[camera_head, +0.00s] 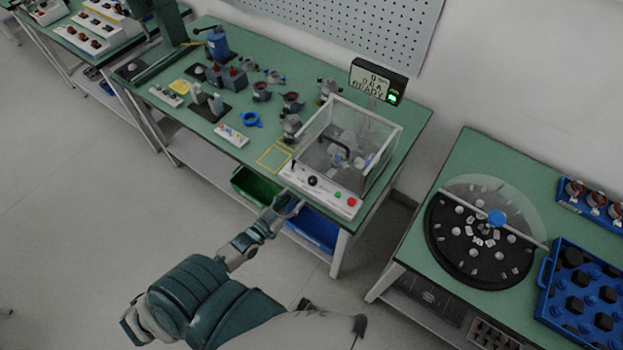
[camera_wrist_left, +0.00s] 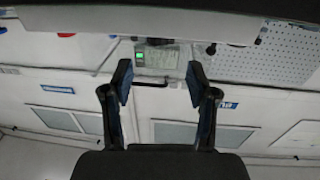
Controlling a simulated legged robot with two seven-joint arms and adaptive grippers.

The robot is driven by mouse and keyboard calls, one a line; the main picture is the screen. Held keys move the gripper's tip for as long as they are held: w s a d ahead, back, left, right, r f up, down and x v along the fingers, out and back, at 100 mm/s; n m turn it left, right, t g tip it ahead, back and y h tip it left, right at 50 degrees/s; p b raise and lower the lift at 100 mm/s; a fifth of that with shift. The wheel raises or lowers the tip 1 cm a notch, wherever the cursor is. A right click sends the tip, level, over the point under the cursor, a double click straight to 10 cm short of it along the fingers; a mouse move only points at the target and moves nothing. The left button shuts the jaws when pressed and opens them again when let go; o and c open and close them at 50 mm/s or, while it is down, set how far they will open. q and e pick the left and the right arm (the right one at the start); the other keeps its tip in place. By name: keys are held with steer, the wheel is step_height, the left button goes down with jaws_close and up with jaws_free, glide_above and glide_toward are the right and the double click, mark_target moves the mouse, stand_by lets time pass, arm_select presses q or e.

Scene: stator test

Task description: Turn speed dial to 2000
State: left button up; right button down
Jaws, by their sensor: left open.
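The stator test station has a white front panel (camera_head: 322,193) with a black dial (camera_head: 312,181), a green button and a red button. A clear box (camera_head: 347,140) stands behind the panel. A small display (camera_head: 378,82) behind the box reads 0 on its top line. My left gripper (camera_head: 289,207) is just in front of the panel's left end, below and left of the dial, apart from the dial. In the left wrist view my left gripper (camera_wrist_left: 158,82) is open with nothing between its fingers; the lit display (camera_wrist_left: 155,57) shows beyond them. My right gripper is not in view.
The green workbench (camera_head: 408,133) holds several small motors and tools to the left. A green bin (camera_head: 255,187) and a blue bin (camera_head: 312,228) sit under its front edge. A second table at right carries a round black turntable (camera_head: 448,250) and blue trays (camera_head: 548,312).

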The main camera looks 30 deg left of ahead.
mark_target(308, 182)
arm_select(q)
steer(key=w, duration=0.3)
steer(key=w+d, duration=0.1)
steer(key=w, duration=0.2)
steer(key=w+d, duration=0.1)
steer(key=w, duration=0.3)
steer(key=shift+w, duration=0.1)
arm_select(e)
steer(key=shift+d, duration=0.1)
arm_select(q)
steer(key=shift+c, duration=1)
jaws_close()
steer(key=shift+b, duration=0.3)
steer(key=shift+a+f+m+g+h+b, duration=0.15)
steer(key=shift+m+g+h+b, duration=0.15)
steer(key=shift+m+h+b, duration=0.6)
steer(key=h+b, duration=0.1)
steer(key=m+h+b, duration=0.1)
steer(key=shift+r+g+h+b, duration=0.2)
steer(key=shift+g+h+b, duration=0.1)
steer(key=shift+g+b, duration=0.1)
steer(key=shift+r+m, duration=0.1)
steer(key=shift+m, duration=0.2)
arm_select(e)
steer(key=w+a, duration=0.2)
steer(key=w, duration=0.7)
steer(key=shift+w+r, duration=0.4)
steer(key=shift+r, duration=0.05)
